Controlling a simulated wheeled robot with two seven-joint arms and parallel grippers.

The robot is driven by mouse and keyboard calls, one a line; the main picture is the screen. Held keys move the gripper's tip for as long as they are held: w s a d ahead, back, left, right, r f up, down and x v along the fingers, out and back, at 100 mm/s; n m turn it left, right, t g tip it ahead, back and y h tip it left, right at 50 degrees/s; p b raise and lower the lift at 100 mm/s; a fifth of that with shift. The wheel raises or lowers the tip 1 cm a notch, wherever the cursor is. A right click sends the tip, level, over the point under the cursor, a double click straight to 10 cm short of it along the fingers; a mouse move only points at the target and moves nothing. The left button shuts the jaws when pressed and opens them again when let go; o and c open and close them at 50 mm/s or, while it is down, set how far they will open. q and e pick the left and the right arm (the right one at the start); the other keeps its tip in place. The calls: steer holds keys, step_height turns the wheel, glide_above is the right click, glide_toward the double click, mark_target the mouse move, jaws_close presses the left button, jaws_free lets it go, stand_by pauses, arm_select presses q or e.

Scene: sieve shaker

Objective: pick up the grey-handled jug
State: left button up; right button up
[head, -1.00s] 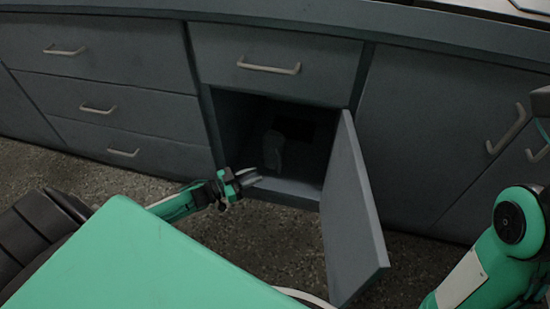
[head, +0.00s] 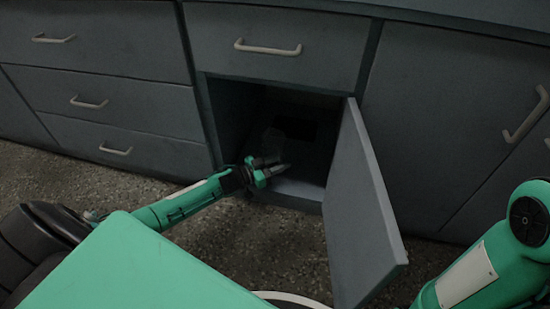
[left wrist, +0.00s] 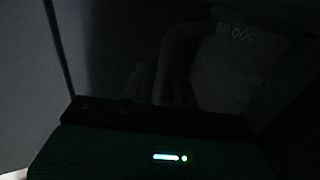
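The jug (head: 272,140) stands inside the open lower cabinet, dim and partly hidden behind my left gripper. In the left wrist view the jug (left wrist: 245,70) fills the upper right, with a "500 ml" mark upside down, and its grey handle (left wrist: 172,62) curves down on its left side. My left gripper (head: 283,168) is at the cabinet opening, in front of the jug. In the dark left wrist view its fingers are hard to make out, and I see no grip on the handle. My right gripper is out of view; only part of the right arm shows.
The cabinet door (head: 362,215) stands open on the right of the opening. The cabinet floor edge (head: 300,190) lies just under the gripper. A closed drawer (head: 270,42) is above, and closed drawers (head: 100,95) are on the left. The speckled floor in front is clear.

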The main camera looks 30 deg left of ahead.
arm_select(q)
steer(key=shift+c, duration=0.3)
jaws_close()
steer(key=shift+r, duration=0.2)
